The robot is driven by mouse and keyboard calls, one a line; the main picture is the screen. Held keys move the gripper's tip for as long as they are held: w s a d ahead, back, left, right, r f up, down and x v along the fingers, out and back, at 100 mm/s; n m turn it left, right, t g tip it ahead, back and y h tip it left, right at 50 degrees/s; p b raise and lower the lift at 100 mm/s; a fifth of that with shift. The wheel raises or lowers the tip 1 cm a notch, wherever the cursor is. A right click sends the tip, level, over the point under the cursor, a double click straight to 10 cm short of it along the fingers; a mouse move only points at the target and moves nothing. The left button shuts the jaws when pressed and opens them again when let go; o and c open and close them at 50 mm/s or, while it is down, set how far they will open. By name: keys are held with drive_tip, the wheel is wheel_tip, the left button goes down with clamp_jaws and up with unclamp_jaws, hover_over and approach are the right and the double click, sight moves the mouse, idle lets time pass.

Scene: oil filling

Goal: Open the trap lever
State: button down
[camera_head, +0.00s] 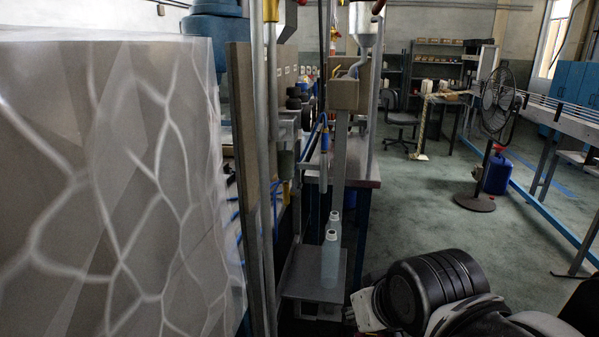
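I cannot make out with certainty which part is the trap lever. A filling machine with a beige box (344,94) on an upright post stands in the middle of the view. A funnel-shaped hopper (364,22) is above it. Two clear, white-capped bottles stand below; the nearer bottle (330,262) is on a metal shelf (300,280). Black and pale parts of my arm fill the bottom right. My gripper's fingers do not show.
A large patterned grey panel (110,190) blocks the left side. A standing fan (497,105), a blue container (497,173) and a conveyor frame (565,122) are at the right. Green floor (425,205) between machine and fan is clear.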

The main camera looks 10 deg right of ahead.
sight(299, 190)
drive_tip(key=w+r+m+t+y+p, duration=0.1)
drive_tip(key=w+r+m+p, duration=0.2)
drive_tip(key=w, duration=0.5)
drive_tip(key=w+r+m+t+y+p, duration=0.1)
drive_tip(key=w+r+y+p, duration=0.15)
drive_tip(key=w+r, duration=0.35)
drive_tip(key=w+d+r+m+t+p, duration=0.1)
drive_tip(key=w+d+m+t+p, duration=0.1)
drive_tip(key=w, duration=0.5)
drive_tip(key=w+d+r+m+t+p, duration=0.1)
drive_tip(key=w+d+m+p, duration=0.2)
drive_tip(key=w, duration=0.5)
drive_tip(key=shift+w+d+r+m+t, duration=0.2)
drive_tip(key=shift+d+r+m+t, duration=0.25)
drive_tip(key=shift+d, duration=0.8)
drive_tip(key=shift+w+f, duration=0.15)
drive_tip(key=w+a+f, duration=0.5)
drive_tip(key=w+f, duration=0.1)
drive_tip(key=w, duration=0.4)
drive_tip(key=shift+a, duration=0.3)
